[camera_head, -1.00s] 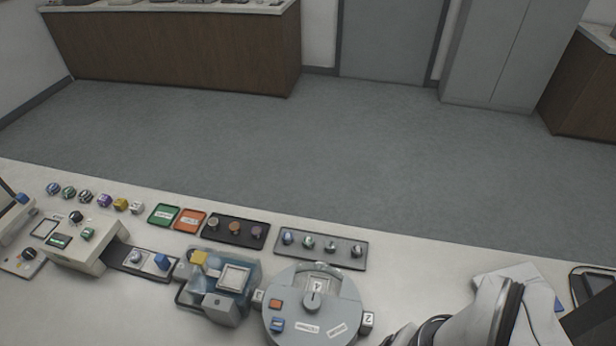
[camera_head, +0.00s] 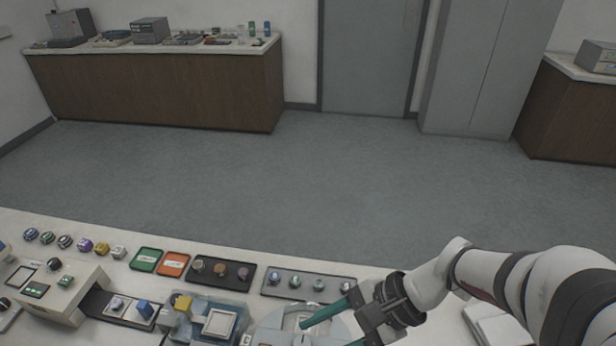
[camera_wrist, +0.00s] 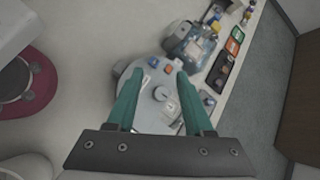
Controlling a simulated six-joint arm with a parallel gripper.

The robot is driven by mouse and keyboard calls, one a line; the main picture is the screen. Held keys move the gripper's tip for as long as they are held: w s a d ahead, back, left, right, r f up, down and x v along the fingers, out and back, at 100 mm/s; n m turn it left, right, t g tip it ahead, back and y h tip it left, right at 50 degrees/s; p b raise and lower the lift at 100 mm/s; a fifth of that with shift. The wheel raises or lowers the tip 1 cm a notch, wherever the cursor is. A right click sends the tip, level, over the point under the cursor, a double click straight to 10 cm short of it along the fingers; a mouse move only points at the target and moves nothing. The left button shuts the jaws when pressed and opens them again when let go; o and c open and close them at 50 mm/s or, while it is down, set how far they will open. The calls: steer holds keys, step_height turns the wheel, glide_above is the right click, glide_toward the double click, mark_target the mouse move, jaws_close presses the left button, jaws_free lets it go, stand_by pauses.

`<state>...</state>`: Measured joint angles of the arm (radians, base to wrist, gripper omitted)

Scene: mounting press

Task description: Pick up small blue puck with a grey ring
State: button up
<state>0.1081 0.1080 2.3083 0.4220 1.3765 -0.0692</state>
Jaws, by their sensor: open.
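Two small blue pucks could fit the name. A blue-topped puck with a grey rim (camera_head: 295,282) sits at the left end of the grey tray (camera_head: 328,293). A darker blue puck (camera_head: 31,235) with a pale mark stands at the far left of the loose row; at this size I cannot tell which has the grey ring. My gripper (camera_head: 325,334) has green fingers, spread and empty, above the round grey machine, in front of the grey tray. In the wrist view the open gripper (camera_wrist: 158,72) hangs over that machine (camera_wrist: 150,105).
A dark tray (camera_head: 205,281) with several pucks, an orange tray (camera_head: 174,264) and a green tray (camera_head: 146,260) line the back edge. A blue-grey machine (camera_head: 222,325) stands in front. My arm covers the right of the bench.

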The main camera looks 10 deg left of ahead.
steer(key=w+a+f+m+t+y, duration=0.1)
steer(key=w+f+m+t+y, duration=0.25)
steer(key=w+f+m, duration=0.55)
steer(key=m+t, duration=0.2)
steer(key=t, duration=0.1)
glide_toward(276, 277)
steer(key=shift+y, duration=0.25)
steer(key=x, duration=0.9)
steer(key=shift+d+f, duration=0.1)
steer(key=shift+f, duration=0.1)
jaws_close()
